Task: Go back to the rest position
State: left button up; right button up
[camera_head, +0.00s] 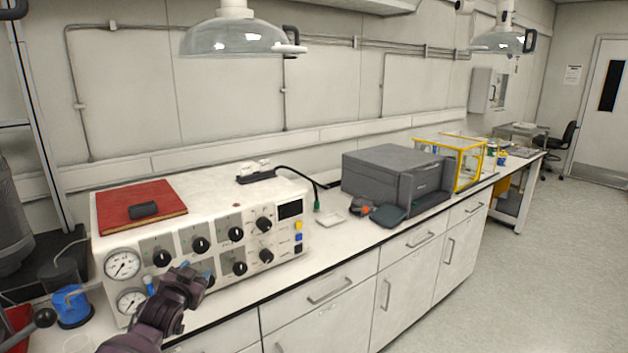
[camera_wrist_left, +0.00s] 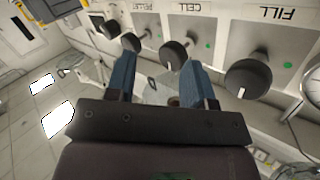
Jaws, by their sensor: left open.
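My left gripper (camera_head: 178,281) is in front of the lower left of the white control panel (camera_head: 287,205) in the head view. In the left wrist view its two blue fingers (camera_wrist_left: 160,62) are spread apart with nothing held between them. A black knob (camera_wrist_left: 173,55) of the panel shows beyond the gap between the fingertips. Another black knob (camera_wrist_left: 249,77) is to the right, under the label FILL. I cannot tell whether a finger touches the panel. My right gripper is in neither view.
Pressure gauges (camera_head: 122,264) are on the panel's left side, and a red book (camera_head: 142,205) with a dark cylinder (camera_head: 143,210) lies on top. A grey printer-like box (camera_head: 385,180) and a yellow-framed case (camera_head: 467,165) stand farther along the bench. Floor at right is clear.

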pick_arm(q)
jog(key=s+f+g, duration=0.1)
jog(key=s+f, duration=0.8)
jog(key=s+f+n+g, duration=0.1)
jog(key=s+f, duration=0.2)
jog(key=s, duration=0.7)
jog(key=s+d+f+n+g, duration=0.1)
jog(key=s+f, duration=0.3)
jog(key=s, duration=0.7)
jog(key=s+f+n+g+y, duration=0.1)
jog(key=s+f, duration=0.3)
jog(key=s, duration=0.6)
jog(key=shift+s+d+f+n+g, duration=0.25)
jog(key=shift+n+g, duration=0.05)
jog(key=shift+n, duration=0.1)
jog(key=shift+c, duration=0.6)
